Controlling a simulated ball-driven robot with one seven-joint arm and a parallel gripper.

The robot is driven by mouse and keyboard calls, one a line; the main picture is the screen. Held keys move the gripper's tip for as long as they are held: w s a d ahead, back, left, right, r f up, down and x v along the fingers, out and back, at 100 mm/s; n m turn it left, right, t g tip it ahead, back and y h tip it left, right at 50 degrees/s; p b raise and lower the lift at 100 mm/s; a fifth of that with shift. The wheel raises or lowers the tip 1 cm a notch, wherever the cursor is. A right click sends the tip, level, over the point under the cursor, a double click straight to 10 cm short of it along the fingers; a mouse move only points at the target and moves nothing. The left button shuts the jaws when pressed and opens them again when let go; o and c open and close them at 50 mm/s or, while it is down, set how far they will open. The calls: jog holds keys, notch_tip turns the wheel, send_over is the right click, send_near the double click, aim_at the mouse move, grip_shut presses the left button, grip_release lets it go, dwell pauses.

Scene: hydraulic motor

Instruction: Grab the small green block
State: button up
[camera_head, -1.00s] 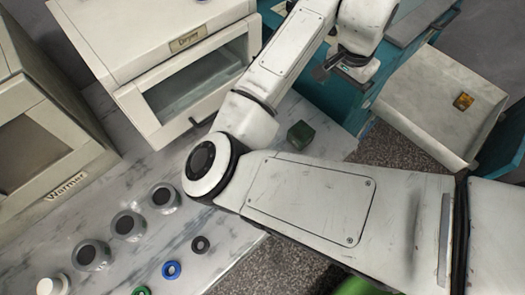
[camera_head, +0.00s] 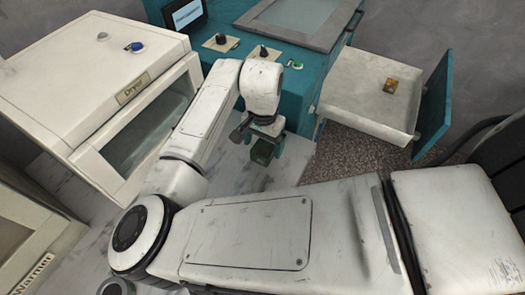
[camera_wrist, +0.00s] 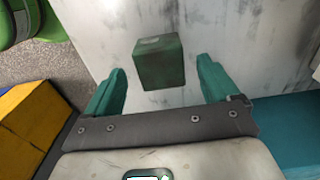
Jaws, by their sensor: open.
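The small green block (camera_wrist: 158,63) is a dark green cube on the marble counter. In the wrist view it lies just ahead of my gripper (camera_wrist: 160,85), roughly midway between the two teal fingers. My gripper is open, and a gap shows between the block and each finger. In the head view my gripper (camera_head: 264,158) points down over the counter, and the dark green block (camera_head: 263,152) shows at its fingers. I cannot tell from these views how far the fingertips are above the counter.
A white dryer (camera_head: 100,85) stands left of my arm. A teal machine (camera_head: 220,60) is behind my gripper. An open drawer (camera_head: 350,100) at right holds a small orange-brown block (camera_head: 390,86). In the wrist view a yellow object (camera_wrist: 35,118) and a bright green one are at left.

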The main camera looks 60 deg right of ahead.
jog(key=shift+f, duration=1.45)
jog(key=shift+c, duration=0.2)
jog(key=c, duration=1.3)
